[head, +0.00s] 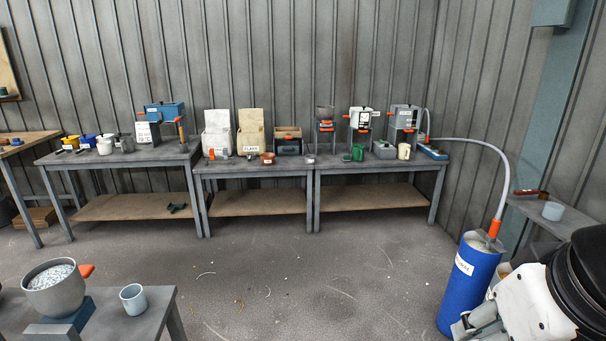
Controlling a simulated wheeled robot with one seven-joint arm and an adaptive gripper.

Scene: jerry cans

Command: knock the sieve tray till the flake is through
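A shallow tray with an orange front (288,132) sits on a dark blue box on the back bench; it may be the sieve tray, but it is too small to tell, and any flake in it cannot be made out. Left of it stands an open tan bin (250,138) with a label that seems to read FLAKE. My arm shows at the lower right, with what seems to be my gripper (468,325) low by the blue drum, far from the bench. Whether it is open or shut cannot be seen.
A blue drum (465,285) with a grey hose (480,148) stands at the right. A grey pot of pale granules (54,290) and a cup (133,299) are on the near-left table. A side table (550,220) is at the right. The middle floor is mostly clear.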

